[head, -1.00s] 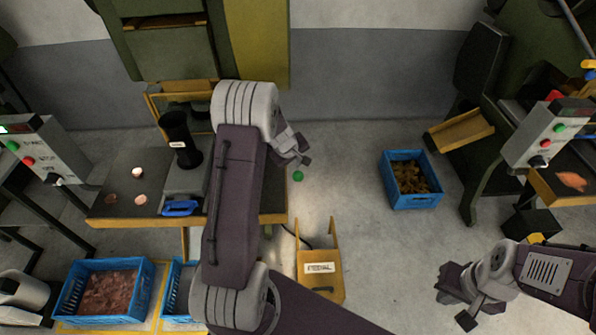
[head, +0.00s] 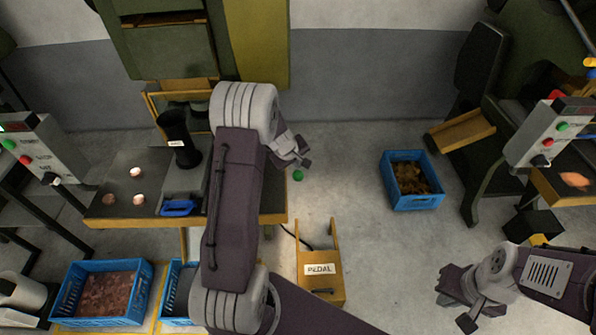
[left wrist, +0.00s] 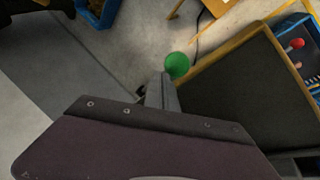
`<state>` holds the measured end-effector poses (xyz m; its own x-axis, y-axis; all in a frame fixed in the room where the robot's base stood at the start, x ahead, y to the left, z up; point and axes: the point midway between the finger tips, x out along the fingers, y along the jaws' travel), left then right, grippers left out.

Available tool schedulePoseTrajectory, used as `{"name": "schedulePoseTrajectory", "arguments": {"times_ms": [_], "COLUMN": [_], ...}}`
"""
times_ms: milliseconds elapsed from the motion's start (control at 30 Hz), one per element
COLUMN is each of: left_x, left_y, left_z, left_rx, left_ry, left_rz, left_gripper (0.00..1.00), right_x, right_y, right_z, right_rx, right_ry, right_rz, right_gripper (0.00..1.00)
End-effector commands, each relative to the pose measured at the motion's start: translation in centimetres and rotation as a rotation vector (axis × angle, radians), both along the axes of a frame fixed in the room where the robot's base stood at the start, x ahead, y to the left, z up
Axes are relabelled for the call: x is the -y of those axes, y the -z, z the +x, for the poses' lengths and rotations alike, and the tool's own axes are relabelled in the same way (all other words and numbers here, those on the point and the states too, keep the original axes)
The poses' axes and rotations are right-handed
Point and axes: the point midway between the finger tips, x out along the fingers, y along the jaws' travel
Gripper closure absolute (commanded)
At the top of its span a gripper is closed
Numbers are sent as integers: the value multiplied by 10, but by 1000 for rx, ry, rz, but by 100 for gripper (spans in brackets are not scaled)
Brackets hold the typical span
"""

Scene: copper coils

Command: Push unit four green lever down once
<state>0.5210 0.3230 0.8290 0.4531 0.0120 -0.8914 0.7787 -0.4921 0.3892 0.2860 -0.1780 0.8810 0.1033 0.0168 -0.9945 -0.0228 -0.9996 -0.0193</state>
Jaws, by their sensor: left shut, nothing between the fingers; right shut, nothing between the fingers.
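The green lever knob (head: 298,175) shows as a small green ball just right of the table edge, below the tip of my left gripper (head: 305,161) in the head view. In the left wrist view the green knob (left wrist: 177,64) lies just beyond the tip of my shut left gripper (left wrist: 162,92). I cannot tell whether they touch. The lever's shaft is hidden. No unit number is readable. My right gripper (head: 456,310) is shut and empty over the floor at the lower right.
A yellow pedal box (head: 320,285) stands on the floor below the knob. The table (head: 125,170) holds a dark cylinder (head: 175,130) and copper pieces. Blue crates (head: 410,203) stand right and lower left. Control boxes (head: 545,135) stand at both sides.

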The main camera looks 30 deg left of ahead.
Motion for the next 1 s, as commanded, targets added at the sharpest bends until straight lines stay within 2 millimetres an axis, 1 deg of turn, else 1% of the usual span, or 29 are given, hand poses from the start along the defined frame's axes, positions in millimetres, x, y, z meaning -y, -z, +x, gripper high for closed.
{"name": "schedulePoseTrajectory", "arguments": {"times_ms": [1000], "left_x": [2], "left_y": [10], "left_z": [-3], "left_rx": [-1], "left_ry": [0], "left_rz": [0], "left_gripper": [100], "right_x": [0], "right_y": [13], "right_z": [0], "right_rx": [0], "right_ry": [0], "right_rz": [0], "right_gripper": [100]}}
